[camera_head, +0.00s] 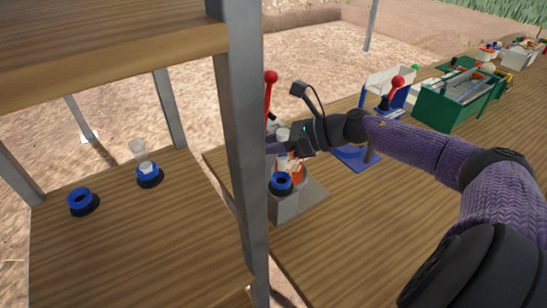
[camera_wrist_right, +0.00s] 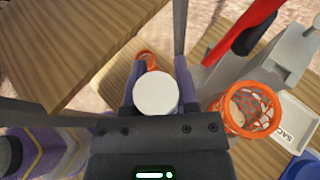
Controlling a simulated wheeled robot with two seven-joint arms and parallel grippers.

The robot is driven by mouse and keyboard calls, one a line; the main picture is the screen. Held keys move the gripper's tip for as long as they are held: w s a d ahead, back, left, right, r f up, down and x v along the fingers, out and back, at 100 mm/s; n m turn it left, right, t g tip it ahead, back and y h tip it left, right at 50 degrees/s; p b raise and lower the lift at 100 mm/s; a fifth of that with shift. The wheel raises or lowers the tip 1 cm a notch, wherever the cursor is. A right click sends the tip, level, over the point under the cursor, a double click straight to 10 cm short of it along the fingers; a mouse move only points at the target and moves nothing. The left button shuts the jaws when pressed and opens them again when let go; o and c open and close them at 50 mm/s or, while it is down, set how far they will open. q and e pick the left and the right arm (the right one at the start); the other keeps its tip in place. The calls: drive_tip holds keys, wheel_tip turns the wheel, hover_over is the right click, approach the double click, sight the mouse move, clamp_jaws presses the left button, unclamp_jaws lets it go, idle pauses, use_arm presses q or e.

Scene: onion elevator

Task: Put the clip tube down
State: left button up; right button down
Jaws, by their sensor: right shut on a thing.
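My right gripper (camera_head: 280,143) is shut on the clip tube (camera_head: 283,134), just right of the grey post. In the right wrist view, the tube's round white end (camera_wrist_right: 156,93) sits between the two purple fingers of the right gripper (camera_wrist_right: 156,80). A bit of orange mesh (camera_wrist_right: 148,60) shows beyond the tube; whether it is attached to the tube I cannot tell. On the lower left table, a blue ring holder (camera_head: 149,177) has a whitish tube in it. Another blue ring holder (camera_head: 80,203) looks empty. My left gripper is not in view.
The grey post (camera_head: 246,150) and upper shelf (camera_head: 110,50) stand close to my right gripper. An orange net basket (camera_wrist_right: 250,108) and a red-handled lever (camera_head: 270,90) are beside it. A blue ring (camera_head: 281,182) sits on a grey block. The left table's front is clear.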

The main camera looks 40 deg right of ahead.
wheel_tip(320, 180, down, 3)
drive_tip(key=shift+f+b, duration=0.15)
drive_tip(key=shift+b, duration=0.25)
drive_tip(key=shift+f+b, duration=0.45)
drive_tip(key=shift+f, duration=0.1)
drive_tip(key=shift+c, duration=1.9)
unclamp_jaws()
